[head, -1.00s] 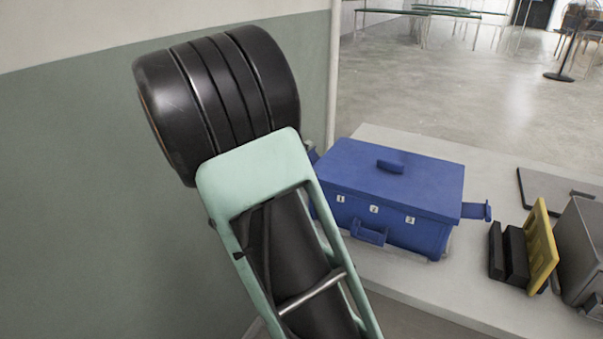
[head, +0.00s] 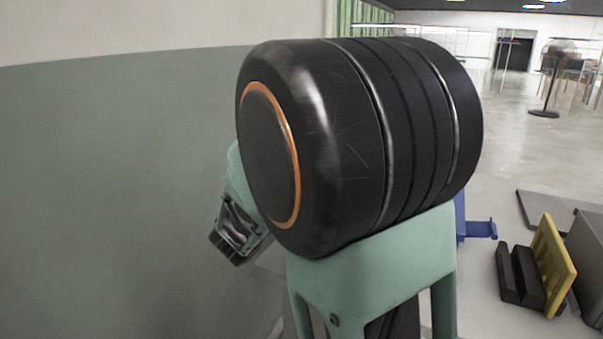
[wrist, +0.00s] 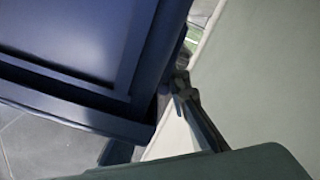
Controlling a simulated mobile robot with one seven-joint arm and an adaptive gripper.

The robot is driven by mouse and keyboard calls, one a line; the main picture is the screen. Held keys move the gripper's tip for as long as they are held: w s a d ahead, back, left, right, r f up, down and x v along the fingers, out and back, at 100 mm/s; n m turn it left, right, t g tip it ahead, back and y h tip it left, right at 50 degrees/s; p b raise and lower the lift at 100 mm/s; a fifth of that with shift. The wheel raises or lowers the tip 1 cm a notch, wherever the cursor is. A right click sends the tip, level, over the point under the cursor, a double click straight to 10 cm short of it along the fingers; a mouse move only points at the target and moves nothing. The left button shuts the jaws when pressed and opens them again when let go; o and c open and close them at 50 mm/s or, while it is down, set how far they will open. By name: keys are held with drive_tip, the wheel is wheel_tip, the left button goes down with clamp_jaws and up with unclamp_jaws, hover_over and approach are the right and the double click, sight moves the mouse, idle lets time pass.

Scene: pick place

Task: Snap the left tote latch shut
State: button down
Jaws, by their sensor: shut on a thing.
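The blue tote (wrist: 70,45) fills the upper left of the wrist view, with its rim and one corner close to my gripper. In the head view my arm hides nearly all of it; only its right latch (head: 480,229) shows, sticking out sideways. My gripper (wrist: 180,88) is at the tote's corner in the wrist view, its dark fingers closed beside the tote's side. It appears shut on the left tote latch, which is mostly hidden by the fingers and shadow. The head view does not show the fingertips clearly.
A plain wall (head: 110,190) stands close on the left of my arm. Open floor (head: 510,155) lies behind.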

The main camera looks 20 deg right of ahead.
drive_tip(key=shift+f, duration=0.15)
drive_tip(key=shift+a, duration=0.1)
drive_tip(key=c, duration=1.9)
unclamp_jaws()
drive_tip(key=v, duration=1.2)
